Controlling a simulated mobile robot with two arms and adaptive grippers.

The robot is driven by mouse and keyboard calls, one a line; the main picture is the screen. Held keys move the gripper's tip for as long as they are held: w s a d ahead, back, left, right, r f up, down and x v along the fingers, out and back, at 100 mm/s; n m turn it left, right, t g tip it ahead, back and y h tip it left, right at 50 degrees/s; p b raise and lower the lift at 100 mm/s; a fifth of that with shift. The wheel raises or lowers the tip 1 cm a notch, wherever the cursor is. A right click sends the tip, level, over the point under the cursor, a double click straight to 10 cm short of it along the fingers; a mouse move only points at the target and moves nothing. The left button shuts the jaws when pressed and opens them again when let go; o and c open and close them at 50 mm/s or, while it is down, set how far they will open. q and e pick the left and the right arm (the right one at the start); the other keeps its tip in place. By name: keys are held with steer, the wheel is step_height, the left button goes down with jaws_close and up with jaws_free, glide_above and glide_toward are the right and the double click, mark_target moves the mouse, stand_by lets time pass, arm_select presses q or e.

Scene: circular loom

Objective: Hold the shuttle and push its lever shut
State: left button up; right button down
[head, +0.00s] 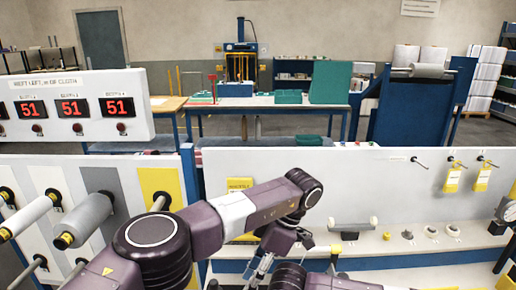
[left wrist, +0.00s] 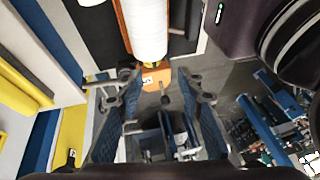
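In the left wrist view, an orange body, likely the shuttle (left wrist: 156,74), carries a white cylinder (left wrist: 147,30). A small dark lever-like part (left wrist: 166,99) shows just below the orange end. My left gripper (left wrist: 160,84) has its two fingers spread on either side of the orange end, and I see no clear contact. In the head view my left gripper (head: 262,266) is at the bottom centre, partly hidden by my arm; the shuttle cannot be made out there. My right gripper (head: 335,257) shows only in small part at the bottom, its fingers unclear.
A pale panel with a shelf (head: 420,250) runs along the right, with a grey cradle (head: 350,228), small parts and hanging yellow tags (head: 452,180).

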arm_select(q)
steer(key=shift+h, duration=0.7)
steer(key=a, duration=0.2)
steer(key=w+a, duration=0.1)
steer(key=a, duration=0.1)
steer(key=a+f, duration=0.1)
steer(key=shift+w+a, duration=0.2)
steer(key=shift+a, duration=0.2)
steer(key=c, duration=0.7)
arm_select(e)
steer(key=shift+s+d+f, duration=0.15)
steer(key=shift+s+f, duration=0.05)
steer(key=shift+f, duration=0.1)
arm_select(q)
steer(key=shift+t+h, duration=0.3)
steer(key=shift+h, duration=0.4)
steer(key=a, duration=0.5)
steer(key=shift+a, duration=0.15)
jaws_close()
steer(key=s+a+r+t+h, duration=0.15)
steer(key=s+a, duration=0.25)
steer(key=a, duration=0.5)
step_height(320, 180, down, 8)
steer(key=shift+w+d+f+n+h, duration=0.15)
steer(key=shift+d+n+h, duration=0.05)
steer(key=shift+n+h, duration=0.15)
steer(key=shift+d, duration=0.2)
